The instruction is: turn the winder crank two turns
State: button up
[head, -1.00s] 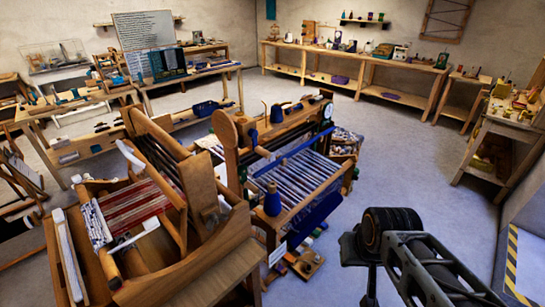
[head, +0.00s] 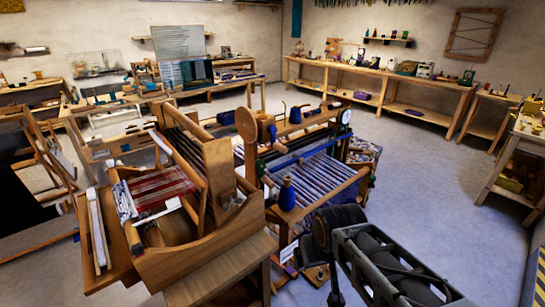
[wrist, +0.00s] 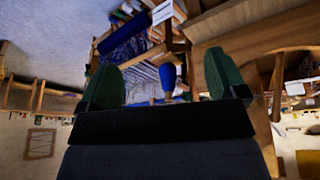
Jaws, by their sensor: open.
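I cannot pick out the winder crank with certainty in either view. A round wooden disc (head: 246,125) stands upright at the loom frame in the head view. A blue cone of thread (head: 287,195) stands on the front corner of the right loom. It also shows in the wrist view (wrist: 168,78), beyond the gap between the fingers. My gripper (wrist: 161,66) is open with green-padded fingers spread and nothing between them. In the head view my dark arm reaches up from the lower right; the fingers do not show there.
The right loom (head: 320,180) with striped weaving stands in the middle. A left loom (head: 160,190) with red and white cloth is close beside it. A long workbench (head: 375,78) lines the back wall. Blue-grey floor (head: 420,180) is clear at right.

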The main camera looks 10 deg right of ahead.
jog(key=shift+o, duration=0.8)
jog(key=s+b+x, duration=0.1)
jog(key=b+x, duration=0.4)
jog(key=x, duration=0.2)
jog(key=shift+s+d+f+b, duration=0.15)
jog(key=shift+d+f+b, duration=0.05)
jog(key=shift+f+b, duration=0.2)
notch_tip(320, 180, down, 34)
jog(key=s+a+g+b, duration=0.1)
jog(key=s+b, duration=0.1)
jog(key=b, duration=2.8)
jog(key=shift+s+m+g+b, duration=0.3)
jog(key=shift+r, duration=0.1)
notch_tip(320, 180, up, 44)
jog(key=t+p, duration=0.1)
jog(key=p, duration=4)
jog(key=shift+a+p, duration=0.2)
jog(key=shift+p, duration=0.15)
jog(key=shift+w, duration=0.1)
